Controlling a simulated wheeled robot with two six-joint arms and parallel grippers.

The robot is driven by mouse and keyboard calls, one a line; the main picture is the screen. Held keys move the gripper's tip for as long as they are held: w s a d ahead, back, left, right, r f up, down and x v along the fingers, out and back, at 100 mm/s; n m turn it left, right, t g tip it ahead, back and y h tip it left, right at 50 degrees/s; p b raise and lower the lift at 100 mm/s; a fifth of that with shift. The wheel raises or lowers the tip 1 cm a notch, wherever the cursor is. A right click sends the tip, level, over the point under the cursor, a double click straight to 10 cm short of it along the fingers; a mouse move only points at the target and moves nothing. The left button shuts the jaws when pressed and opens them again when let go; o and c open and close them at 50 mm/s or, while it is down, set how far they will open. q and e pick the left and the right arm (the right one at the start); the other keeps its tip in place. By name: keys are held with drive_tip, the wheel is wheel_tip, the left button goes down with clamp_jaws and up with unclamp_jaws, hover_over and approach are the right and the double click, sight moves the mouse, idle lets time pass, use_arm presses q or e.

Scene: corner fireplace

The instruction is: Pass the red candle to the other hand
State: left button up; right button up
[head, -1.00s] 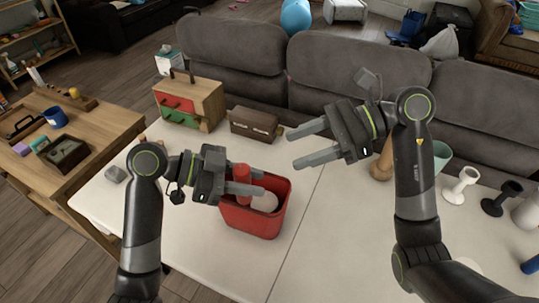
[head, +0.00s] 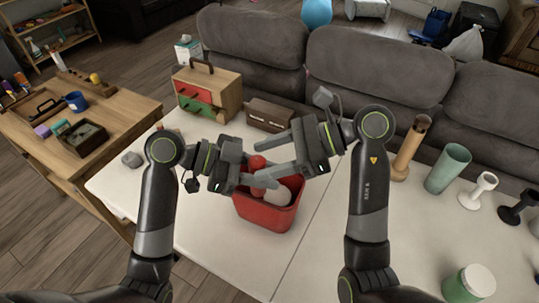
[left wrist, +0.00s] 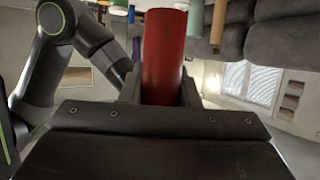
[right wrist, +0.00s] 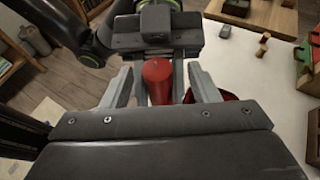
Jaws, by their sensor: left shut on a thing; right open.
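The red candle (head: 257,162) is held upright in my left gripper (head: 262,178), above the red bin. In the left wrist view the candle (left wrist: 165,55) stands between that gripper's fingers. My right gripper (head: 262,160) is open and faces the left one from the right. In the right wrist view the candle (right wrist: 157,80) shows between the spread fingers of my right gripper (right wrist: 162,85), with gaps at both sides. My left gripper (right wrist: 155,38) shows behind it.
The red bin (head: 266,213) stands below both grippers with a pale object (head: 279,196) in it. A wooden drawer box (head: 208,95) and a dark brown box (head: 270,115) stand behind. A green cup (head: 447,168) and a wooden cylinder (head: 410,148) stand right. The table front is clear.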

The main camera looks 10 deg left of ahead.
drive_tip(key=shift+c, duration=0.4)
drive_tip(key=c, duration=1)
use_arm(q)
drive_tip(key=o, duration=1)
drive_tip(key=shift+o, duration=0.2)
drive_tip(key=shift+a, duration=0.15)
